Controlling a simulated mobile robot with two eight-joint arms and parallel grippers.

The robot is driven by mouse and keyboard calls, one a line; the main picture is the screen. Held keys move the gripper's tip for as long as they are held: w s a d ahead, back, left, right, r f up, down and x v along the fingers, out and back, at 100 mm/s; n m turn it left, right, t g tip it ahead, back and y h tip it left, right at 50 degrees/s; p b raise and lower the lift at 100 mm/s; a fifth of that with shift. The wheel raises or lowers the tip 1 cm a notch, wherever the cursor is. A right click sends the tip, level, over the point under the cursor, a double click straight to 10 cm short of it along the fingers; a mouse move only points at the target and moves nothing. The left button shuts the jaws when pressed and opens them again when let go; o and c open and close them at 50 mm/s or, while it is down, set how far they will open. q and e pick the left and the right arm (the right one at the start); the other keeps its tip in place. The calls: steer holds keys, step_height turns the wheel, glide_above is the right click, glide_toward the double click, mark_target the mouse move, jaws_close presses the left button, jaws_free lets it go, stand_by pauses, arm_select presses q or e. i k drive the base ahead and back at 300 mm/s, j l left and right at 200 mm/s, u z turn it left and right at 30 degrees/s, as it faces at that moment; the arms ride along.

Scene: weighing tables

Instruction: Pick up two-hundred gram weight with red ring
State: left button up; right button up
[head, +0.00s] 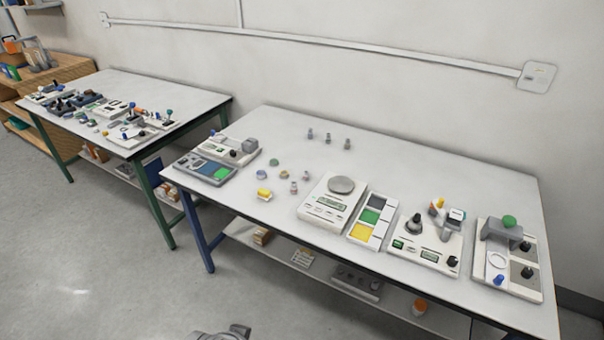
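Several small weights stand on the near white table (420,185). Three grey weights stand in a row at the back: a left one (310,133), a middle one (328,138) and a right one (347,144). Nearer the front, two small weights show reddish or pink tones, one (306,175) behind the other (294,187). The frame is too small to read gram marks or tell which is the two-hundred gram weight. A grey part of mine, possibly my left gripper (238,331), shows at the bottom edge, cut off and well apart from the table. My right gripper is out of view.
A white scale (331,197) stands mid-table, with a coloured tray (371,218) and devices (427,243) to its right. A panel (205,168) and a yellow block (264,194) lie left. Another cluttered table (190,98) stands left.

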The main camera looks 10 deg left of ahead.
mark_target(293, 187)
steer(key=i+j, duration=0.35)
steer(key=i, duration=0.15)
steer(key=i+j, duration=0.75)
steer(key=i, duration=0.25)
steer(key=k+u, duration=0.05)
